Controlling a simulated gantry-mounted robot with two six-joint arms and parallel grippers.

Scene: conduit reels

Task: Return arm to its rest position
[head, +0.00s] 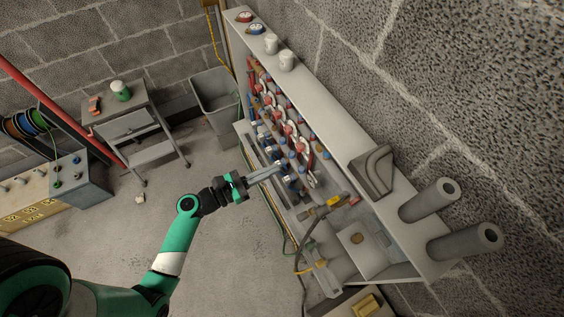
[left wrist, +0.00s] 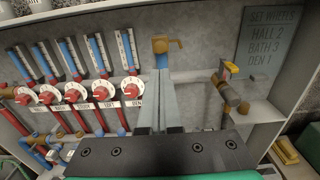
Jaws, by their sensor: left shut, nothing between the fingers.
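My left arm (head: 172,248), green, white and black, reaches in from the lower left of the head view. Its left gripper (head: 281,167) is shut and empty, its grey fingers pointing right at the lower front of the wall-side manifold unit. In the left wrist view the left gripper's fingers (left wrist: 159,103) lie together in front of the grey back panel, right of the dial labelled DEN (left wrist: 132,87). A brass fitting (left wrist: 165,44) shows just beyond the fingertips; I cannot tell whether they touch it. My right gripper is not in view.
Red-and-white dials (head: 292,130) and blue and red pipes crowd the unit near the gripper. A yellow-handled valve (head: 333,201) and a hose are close below. Two grey pipe pieces (head: 430,199) lie on the top shelf. A bin (head: 217,98) and side table (head: 122,122) stand behind. Open floor lies left.

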